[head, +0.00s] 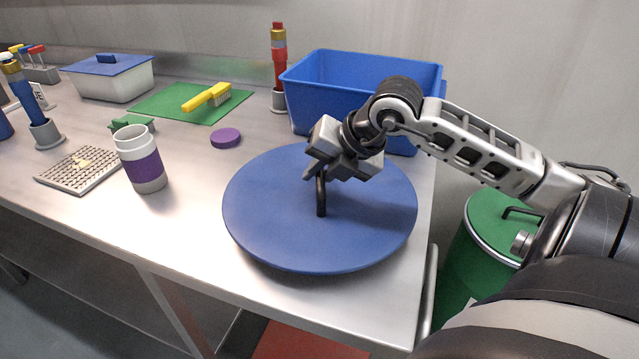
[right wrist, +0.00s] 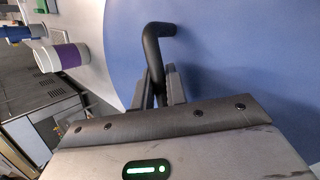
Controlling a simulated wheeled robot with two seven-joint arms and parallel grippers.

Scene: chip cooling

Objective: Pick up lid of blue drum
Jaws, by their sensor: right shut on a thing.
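The blue drum lid (head: 270,215) is a large round disc with a black bar handle (head: 321,196) on top. In the head view it is at the right end of the steel table, in front of the blue bin. My right gripper (head: 321,178) is over the lid and shut on its handle. The right wrist view shows the black handle (right wrist: 153,60) between the fingers, with the blue lid (right wrist: 230,50) behind it. I cannot tell whether the lid touches the table. My left gripper is not in view.
A blue bin (head: 335,80) stands behind the lid. A white and purple cup (head: 141,160), a purple disc (head: 226,138) and a wire rack (head: 78,172) are to its left. A green drum (head: 480,235) stands right of the table. A yellow brush (head: 206,97) lies on a green mat (head: 165,105).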

